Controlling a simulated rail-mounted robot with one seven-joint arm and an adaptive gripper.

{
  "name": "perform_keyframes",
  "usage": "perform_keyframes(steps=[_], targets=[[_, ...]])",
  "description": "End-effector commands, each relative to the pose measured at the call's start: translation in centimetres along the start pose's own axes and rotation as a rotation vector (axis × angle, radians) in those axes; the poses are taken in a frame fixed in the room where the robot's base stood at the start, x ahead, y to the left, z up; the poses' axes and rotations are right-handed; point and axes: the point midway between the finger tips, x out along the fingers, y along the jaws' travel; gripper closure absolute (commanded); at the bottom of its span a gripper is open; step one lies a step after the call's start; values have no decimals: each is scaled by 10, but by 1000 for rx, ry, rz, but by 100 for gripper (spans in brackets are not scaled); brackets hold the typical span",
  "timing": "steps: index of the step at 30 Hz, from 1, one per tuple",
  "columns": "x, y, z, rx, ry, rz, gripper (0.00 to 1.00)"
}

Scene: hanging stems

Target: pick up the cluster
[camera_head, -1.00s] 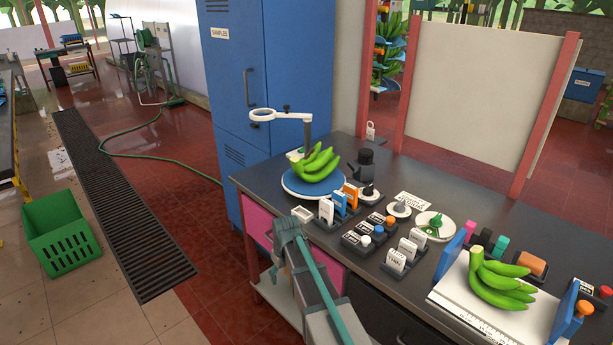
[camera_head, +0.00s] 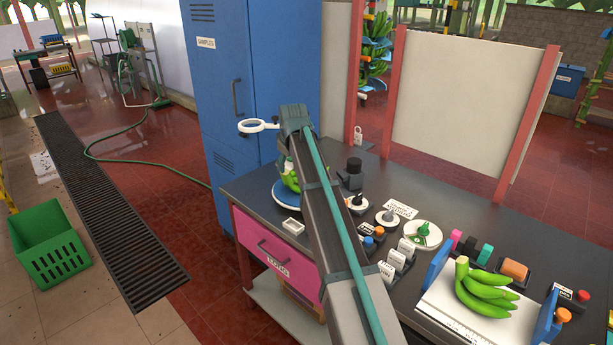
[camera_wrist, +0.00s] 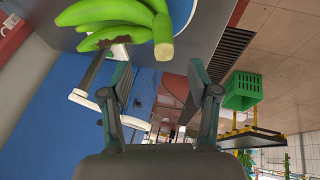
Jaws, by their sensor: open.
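A green banana cluster (camera_head: 291,183) sits on a round blue plate (camera_head: 284,203) at the bench's left end, mostly hidden behind my arm. In the wrist view this cluster (camera_wrist: 110,14) fills the top, with its cut stem end pointing toward my gripper (camera_wrist: 159,74). My gripper is open and empty; its fingers are apart from the cluster, which is beyond the fingertips. In the head view my arm hides the gripper. A second green cluster (camera_head: 484,291) lies on a white measuring board (camera_head: 447,312) between blue end plates at the right.
A white ring magnifier (camera_head: 258,126) on a stand rises behind the blue plate. A tall blue locker (camera_head: 229,70) stands behind the bench's left end. A small white dish (camera_head: 293,226), a black knobbed item (camera_head: 352,173) and several small blocks crowd the bench.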

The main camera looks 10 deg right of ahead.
Motion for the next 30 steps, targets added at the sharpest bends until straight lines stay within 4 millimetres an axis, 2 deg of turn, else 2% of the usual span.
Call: perform_keyframes(steps=[4, 14, 22, 30], targets=[[21, 0, -1, 1, -1, -1, 39], [42, -1, -2, 1, -1, -1, 39], [76, -3, -3, 2, -1, -1, 39], [83, -4, -2, 2, 0, 0, 39]])
